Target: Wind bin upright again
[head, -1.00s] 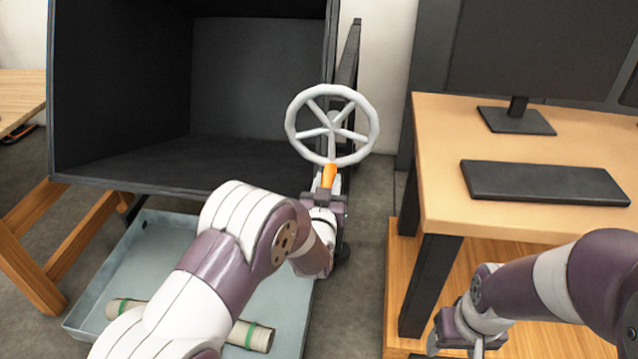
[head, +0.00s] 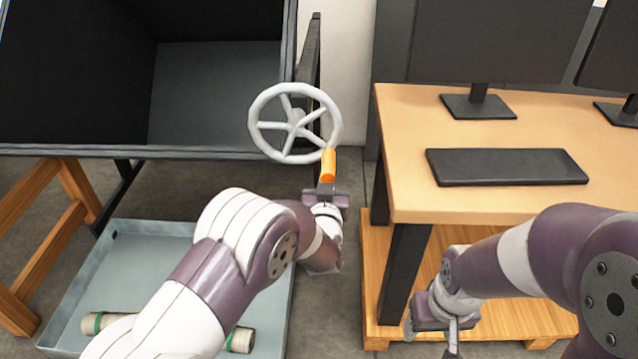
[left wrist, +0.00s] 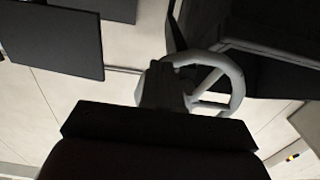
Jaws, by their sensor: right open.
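The dark bin (head: 215,154) lies tilted in its stand, with its open side facing me, at the upper left of the head view. A grey spoked handwheel (head: 295,123) is at its right side, with an orange handle (head: 328,165) now at the wheel's lower right. My left gripper (head: 327,185) is shut on the orange handle from below. The left wrist view shows the wheel rim (left wrist: 235,85) close beyond the gripper, whose fingertips are hard to make out there. My right gripper (head: 447,335) is open and empty, low beside the desk.
A shallow grey-blue tray (head: 130,262) holding a roll with green bands (head: 240,340) is on the floor under the bin. A wooden desk (head: 400,150) with a keyboard (head: 505,167) and monitors stands at right. Bare floor lies between bin and desk.

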